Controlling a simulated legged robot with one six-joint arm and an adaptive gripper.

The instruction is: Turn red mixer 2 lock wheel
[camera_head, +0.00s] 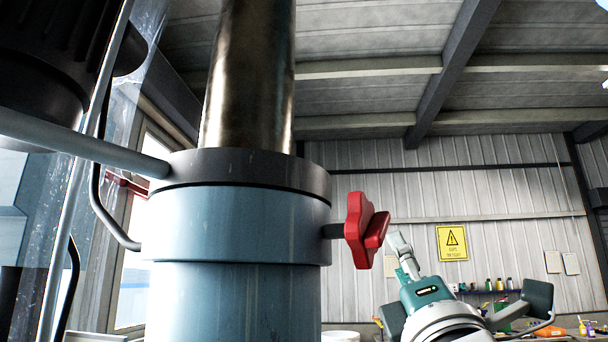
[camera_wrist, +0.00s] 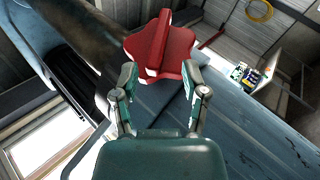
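The red lock wheel (camera_head: 360,232) is a lobed knob on a short dark shaft at the right side of the blue-grey column collar. It also shows in the wrist view (camera_wrist: 160,48) at the top centre, with a raised rib across its face. My gripper (camera_head: 396,246) is just right of the wheel in the head view. In the wrist view my gripper (camera_wrist: 159,76) has its two fingers apart, one on each side of the wheel's lower part. Nothing is clamped between them. I cannot tell whether a fingertip touches the wheel.
The thick column (camera_head: 235,225) with a shiny metal shaft (camera_head: 248,85) stands left of the wheel. A grey bar (camera_head: 85,145) and a dark cable join it from the left. A yellow warning sign (camera_head: 452,243) hangs on the back wall, above a shelf with bottles.

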